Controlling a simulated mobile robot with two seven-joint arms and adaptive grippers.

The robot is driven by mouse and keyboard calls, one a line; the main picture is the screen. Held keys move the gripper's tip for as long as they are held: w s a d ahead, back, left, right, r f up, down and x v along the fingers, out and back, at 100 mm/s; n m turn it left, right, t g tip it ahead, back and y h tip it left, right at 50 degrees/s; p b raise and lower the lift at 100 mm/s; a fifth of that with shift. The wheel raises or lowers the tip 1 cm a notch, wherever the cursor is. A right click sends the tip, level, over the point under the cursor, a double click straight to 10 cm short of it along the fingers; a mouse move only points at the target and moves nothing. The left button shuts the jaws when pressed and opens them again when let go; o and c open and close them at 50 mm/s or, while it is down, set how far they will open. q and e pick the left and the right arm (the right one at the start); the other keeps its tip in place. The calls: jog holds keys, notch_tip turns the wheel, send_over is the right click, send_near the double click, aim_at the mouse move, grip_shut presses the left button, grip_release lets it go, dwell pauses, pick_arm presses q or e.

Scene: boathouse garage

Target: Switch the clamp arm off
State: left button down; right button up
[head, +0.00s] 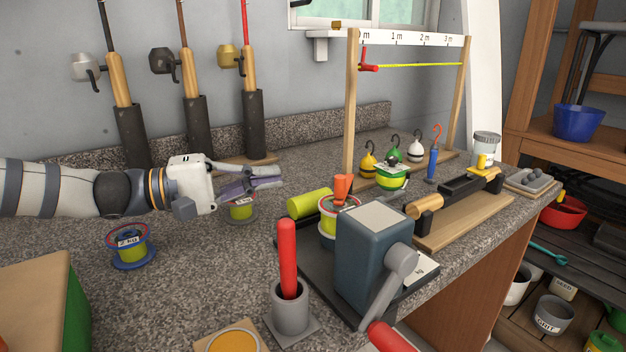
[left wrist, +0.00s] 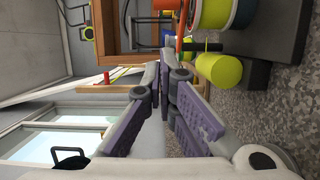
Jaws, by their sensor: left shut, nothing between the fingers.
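No part is labelled as the clamp arm, and I cannot tell for certain which one it is. A red lever (head: 368,67) sits at the left end of the yellow line on the measuring frame (head: 350,120); it also shows in the left wrist view (left wrist: 105,78). A small yellow lever piece (head: 483,162) stands on the long black device (head: 468,186) at the right. My left gripper (head: 280,176) is shut and empty, above and beside a yellow-green spool (head: 242,210), left of the frame. Its fingers (left wrist: 162,75) meet in the left wrist view. My right gripper is not in view.
A blue-grey crank box (head: 372,258), a spool with an orange cone (head: 342,188) and a red-handled tool in a grey holder (head: 289,305) crowd the front. Several hooked weights (head: 368,164) stand under the frame. Fishing rods (head: 195,105) lean behind. The left counter has free room.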

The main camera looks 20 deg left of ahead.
aim_at(345, 176)
pick_arm(q)
jog(key=x, duration=0.4)
jog(key=shift+f+b, duration=0.3)
jog(key=shift+f, duration=0.05)
jog(key=d, duration=0.4)
jog(key=shift+s+r, duration=0.35)
jog(key=shift+r, duration=0.05)
jog(key=shift+f, duration=0.1)
